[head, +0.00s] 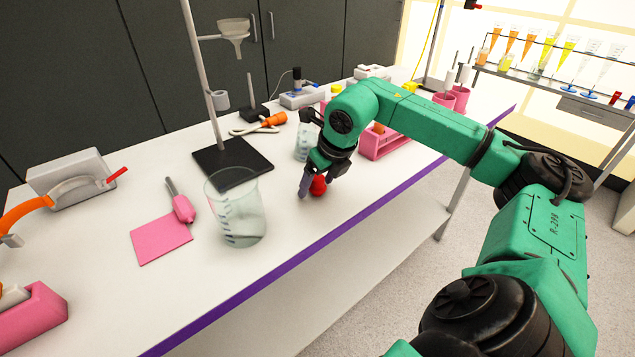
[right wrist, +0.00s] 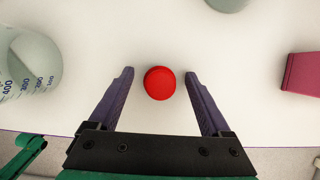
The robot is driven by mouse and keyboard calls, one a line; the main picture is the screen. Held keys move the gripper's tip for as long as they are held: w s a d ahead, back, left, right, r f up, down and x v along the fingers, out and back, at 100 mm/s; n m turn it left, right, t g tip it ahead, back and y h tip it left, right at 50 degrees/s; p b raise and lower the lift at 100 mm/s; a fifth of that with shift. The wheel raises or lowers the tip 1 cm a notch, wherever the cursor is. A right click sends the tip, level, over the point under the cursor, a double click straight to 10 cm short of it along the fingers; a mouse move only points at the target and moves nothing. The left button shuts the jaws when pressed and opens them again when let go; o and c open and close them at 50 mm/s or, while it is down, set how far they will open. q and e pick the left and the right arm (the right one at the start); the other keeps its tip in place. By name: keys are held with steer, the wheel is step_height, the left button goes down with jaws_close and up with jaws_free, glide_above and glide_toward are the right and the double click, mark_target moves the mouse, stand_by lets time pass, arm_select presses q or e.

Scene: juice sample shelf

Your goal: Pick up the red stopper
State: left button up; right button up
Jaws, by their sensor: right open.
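The red stopper (head: 318,186) stands on the white bench near its purple front edge, partly covered by my right gripper in the head view. In the right wrist view the red stopper (right wrist: 160,83) shows as a round red top between the fingertips, with a gap on both sides. My right gripper (head: 317,191) points down at it. In the right wrist view the right gripper (right wrist: 159,75) is open, with one purple finger on each side of the stopper and nothing held. My left gripper is not in view.
A large glass beaker (head: 236,212) stands left of the gripper. A smaller glass vessel (head: 303,142) is just behind it, and a pink rack (head: 384,146) is to the right. A stand with a black base (head: 232,163) is behind the beaker. The bench around the stopper is clear.

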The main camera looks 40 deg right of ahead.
steer(key=shift+w+f, duration=0.1)
jaws_close()
